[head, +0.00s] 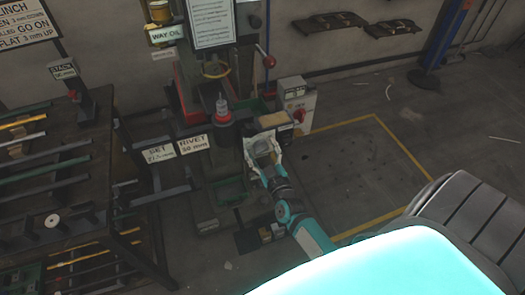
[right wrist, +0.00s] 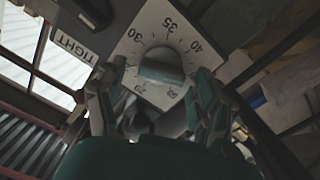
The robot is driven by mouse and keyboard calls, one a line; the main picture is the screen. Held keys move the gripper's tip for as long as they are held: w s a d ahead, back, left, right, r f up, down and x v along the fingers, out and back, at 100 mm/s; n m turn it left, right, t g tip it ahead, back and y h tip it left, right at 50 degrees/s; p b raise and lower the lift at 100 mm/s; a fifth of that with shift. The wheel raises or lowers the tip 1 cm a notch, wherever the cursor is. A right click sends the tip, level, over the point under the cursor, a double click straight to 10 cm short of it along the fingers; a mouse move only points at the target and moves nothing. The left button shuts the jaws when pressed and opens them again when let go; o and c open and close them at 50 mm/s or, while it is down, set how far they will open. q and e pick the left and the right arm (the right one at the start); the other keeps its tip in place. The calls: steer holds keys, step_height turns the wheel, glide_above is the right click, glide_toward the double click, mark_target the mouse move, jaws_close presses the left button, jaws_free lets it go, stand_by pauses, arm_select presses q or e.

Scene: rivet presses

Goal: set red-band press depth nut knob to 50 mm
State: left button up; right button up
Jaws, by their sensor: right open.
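The depth nut knob (right wrist: 161,66) shows in the right wrist view as a grey round knob with a raised bar, on a pale dial plate (right wrist: 190,30). The dial reads 30 at left, 35 at top and 40 at upper right; lower numbers are partly covered and blurred. Where the knob points is not clear. My right gripper (right wrist: 158,100) is open, one finger on each side of the knob; contact cannot be told. In the head view my right gripper (head: 264,152) is at the front of the press (head: 190,95) with red parts, hiding the dial. My left gripper is not in view.
A plate reading RIVET 50 mm (head: 194,145) and a SET plate (head: 161,151) stand left of the gripper. A grey box with a red switch (head: 297,103) is close on the right. A rack with bars (head: 50,170) stands at left. The yellow-lined floor (head: 360,175) is clear.

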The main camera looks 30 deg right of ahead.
steer(key=c, duration=1.2)
steer(key=shift+o, duration=0.2)
steer(key=shift+m, duration=0.3)
steer(key=m+p, duration=0.1)
steer(key=m, duration=0.3)
steer(key=shift+d, duration=0.1)
steer(key=m, duration=0.5)
steer(key=shift+s+d, duration=0.1)
steer(key=shift+d, duration=0.05)
steer(key=shift+m, duration=0.4)
steer(key=o, duration=1.2)
steer(key=shift+c, duration=0.2)
